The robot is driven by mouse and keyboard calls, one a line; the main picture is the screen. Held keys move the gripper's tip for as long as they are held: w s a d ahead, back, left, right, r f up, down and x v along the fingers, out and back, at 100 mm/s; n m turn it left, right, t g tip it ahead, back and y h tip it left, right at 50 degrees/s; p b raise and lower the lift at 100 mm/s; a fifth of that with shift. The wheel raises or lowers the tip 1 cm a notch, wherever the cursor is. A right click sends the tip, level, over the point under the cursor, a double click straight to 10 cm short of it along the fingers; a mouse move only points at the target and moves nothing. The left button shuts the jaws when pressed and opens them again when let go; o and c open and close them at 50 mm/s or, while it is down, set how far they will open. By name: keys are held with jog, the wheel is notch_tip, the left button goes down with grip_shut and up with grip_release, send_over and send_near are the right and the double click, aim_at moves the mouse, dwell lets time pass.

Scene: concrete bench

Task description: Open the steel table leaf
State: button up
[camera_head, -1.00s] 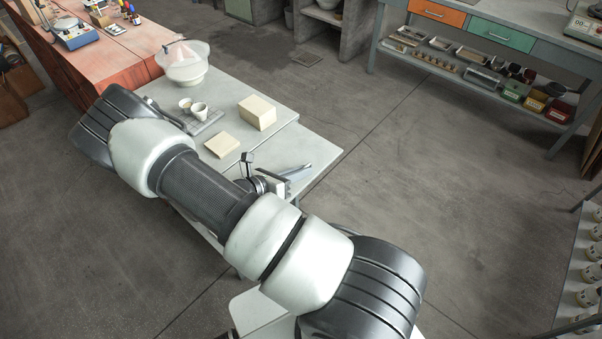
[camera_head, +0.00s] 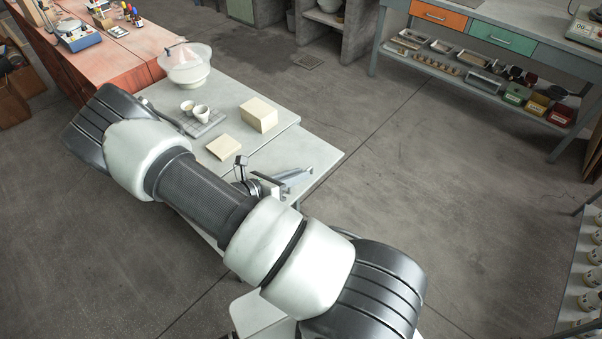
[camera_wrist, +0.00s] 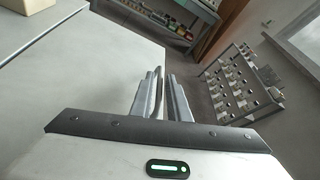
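The steel table has a pale grey top (camera_head: 225,104) and, at its right end, the table leaf (camera_head: 318,150), a flat panel past a seam. The leaf looks about level with the top. My gripper (camera_head: 302,178) is at the leaf's front edge in the head view, partly hidden by my arm. In the wrist view my gripper's two fingers (camera_wrist: 166,85) are close together beside the leaf edge (camera_wrist: 150,48).
A cream block (camera_head: 258,114), a flat cream slab (camera_head: 223,147), two small cups (camera_head: 200,111) and a clear bowl (camera_head: 186,68) stand on the table top. Open concrete floor (camera_head: 440,190) lies to the right. A shelf rack (camera_wrist: 245,85) stands beyond.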

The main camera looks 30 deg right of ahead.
jog(key=v, duration=1.5)
jog(key=shift+a+r, duration=0.15)
jog(key=shift+a, duration=0.15)
jog(key=s+r+m+t+y+p, duration=0.1)
jog(key=s+r+m+y, duration=0.3)
jog(key=r+m, duration=0.4)
jog(key=s+r+m+y+p, duration=0.2)
jog(key=s+r+m+y, duration=0.3)
jog(key=r, duration=1)
jog(key=s+r+m+t+y+p, duration=0.1)
jog(key=s+r+m+y, duration=0.3)
jog(key=r+m, duration=0.7)
jog(key=shift+s+r+m+t+y+p, duration=0.3)
jog(key=shift+s+r+p, duration=0.15)
jog(key=shift+s+r, duration=0.45)
jog(key=shift+d, duration=0.1)
